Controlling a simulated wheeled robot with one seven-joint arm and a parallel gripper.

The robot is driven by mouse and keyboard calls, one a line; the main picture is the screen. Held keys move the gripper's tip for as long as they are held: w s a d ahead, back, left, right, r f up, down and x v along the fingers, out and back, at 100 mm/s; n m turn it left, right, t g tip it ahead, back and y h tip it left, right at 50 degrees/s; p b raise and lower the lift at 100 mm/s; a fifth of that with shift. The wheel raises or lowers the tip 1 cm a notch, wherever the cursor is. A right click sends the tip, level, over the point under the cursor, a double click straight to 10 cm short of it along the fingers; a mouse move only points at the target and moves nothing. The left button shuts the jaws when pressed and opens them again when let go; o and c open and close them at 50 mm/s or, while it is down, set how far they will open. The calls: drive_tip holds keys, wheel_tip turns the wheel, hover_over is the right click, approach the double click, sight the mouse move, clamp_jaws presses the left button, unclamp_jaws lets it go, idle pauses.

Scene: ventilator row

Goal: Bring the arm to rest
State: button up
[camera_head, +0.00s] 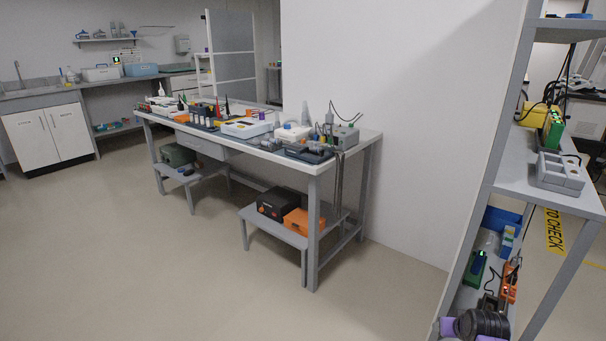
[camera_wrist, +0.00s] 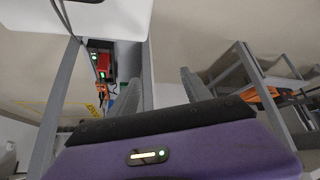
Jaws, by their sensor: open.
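My gripper (camera_wrist: 159,88) shows in the wrist view. Its two grey fingers stand well apart beyond the dark edge of a purple housing, which carries a small lit indicator. No object shows between the fingers, so it is open and empty. In the head view neither my arm nor my gripper shows, so the arm's full pose is hidden.
In the head view a workbench (camera_head: 362,139) crowded with equipment stands against the white partition (camera_head: 390,110). A grey shelf rack (camera_head: 487,190) with devices is close on the right. The floor (camera_head: 120,235) at left and front is clear. The wrist view shows slanted grey posts (camera_wrist: 52,100).

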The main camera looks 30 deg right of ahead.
drive_tip(key=s+a+r+n+t+h, duration=0.1)
drive_tip(key=a+r+t, duration=0.35)
drive_tip(key=a, duration=0.75)
drive_tip(key=s+a+r+t+h, duration=0.1)
drive_tip(key=a+r+t, duration=0.3)
drive_tip(key=a, duration=0.7)
drive_tip(key=s+a+r+n+t+y, duration=0.3)
drive_tip(key=s+a+r+n, duration=0.1)
drive_tip(key=s+a+r, duration=1.15)
drive_tip(key=s+a+f+n+g+y, duration=0.1)
drive_tip(key=s+a+n+g+y, duration=0.2)
drive_tip(key=s+a, duration=0.5)
wheel_tip(320, 180, up, 17)
drive_tip(key=d+t+y+p, duration=0.1)
drive_tip(key=p, duration=1.6)
drive_tip(key=shift+s+d+r, duration=0.15)
drive_tip(key=shift+d, duration=0.2)
